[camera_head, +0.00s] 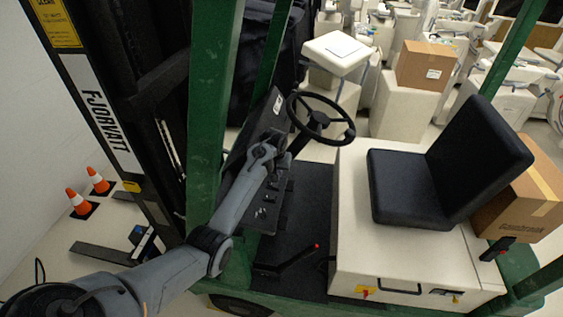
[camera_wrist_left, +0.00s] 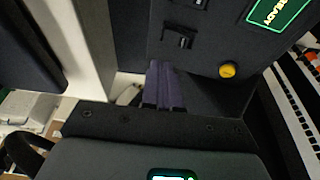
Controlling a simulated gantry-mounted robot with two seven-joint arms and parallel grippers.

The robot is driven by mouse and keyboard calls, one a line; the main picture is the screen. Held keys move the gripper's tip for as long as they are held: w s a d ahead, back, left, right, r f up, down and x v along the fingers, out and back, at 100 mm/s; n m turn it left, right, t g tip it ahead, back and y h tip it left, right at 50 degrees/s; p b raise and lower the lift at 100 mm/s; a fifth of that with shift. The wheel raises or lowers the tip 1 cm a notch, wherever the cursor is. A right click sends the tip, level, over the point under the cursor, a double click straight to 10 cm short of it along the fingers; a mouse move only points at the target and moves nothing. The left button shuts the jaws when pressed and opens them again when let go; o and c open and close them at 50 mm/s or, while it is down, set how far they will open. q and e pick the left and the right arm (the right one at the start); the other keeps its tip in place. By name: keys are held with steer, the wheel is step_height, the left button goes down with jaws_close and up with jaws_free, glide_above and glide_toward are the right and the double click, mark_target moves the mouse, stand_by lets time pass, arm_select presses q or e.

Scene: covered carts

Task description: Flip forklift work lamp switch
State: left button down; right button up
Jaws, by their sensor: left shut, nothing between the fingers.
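My left arm reaches in from the left to the forklift's dash beside the steering wheel (camera_head: 318,120). The left gripper (camera_wrist_left: 165,70) is shut and empty; its two fingers lie together in the left wrist view. Their tips are just below a small black switch (camera_wrist_left: 181,41) on the dark dash panel (camera_wrist_left: 215,42). I cannot tell whether they touch the panel. Another switch (camera_wrist_left: 198,4) sits above it, at the picture's top edge. Which switch is for the work lamp, and its position, I cannot tell. My right gripper is not in view.
A yellow button (camera_wrist_left: 228,70) sits on the panel, right of the fingers. The black seat (camera_head: 430,170) is on a cream housing. Green posts (camera_head: 214,100) frame the cab. Two orange cones (camera_head: 78,202) stand at left. A cardboard box (camera_head: 525,205) is behind the seat.

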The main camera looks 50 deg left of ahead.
arm_select(q)
steer(key=d+r+b, duration=0.2)
steer(key=d+r, duration=0.1)
steer(key=r, duration=0.4)
steer(key=shift+s, duration=0.25)
steer(key=s+d+f+m, duration=0.6)
steer(key=s+d+f, duration=0.85)
steer(key=d, duration=0.25)
steer(key=s+d+r+m+t+h, duration=0.1)
steer(key=s+d+m+h, duration=0.1)
steer(key=s+d, duration=1.2)
steer(key=s+m, duration=0.1)
steer(key=s, duration=0.3)
steer(key=shift+d+r+m, duration=0.3)
steer(key=shift+d, duration=0.05)
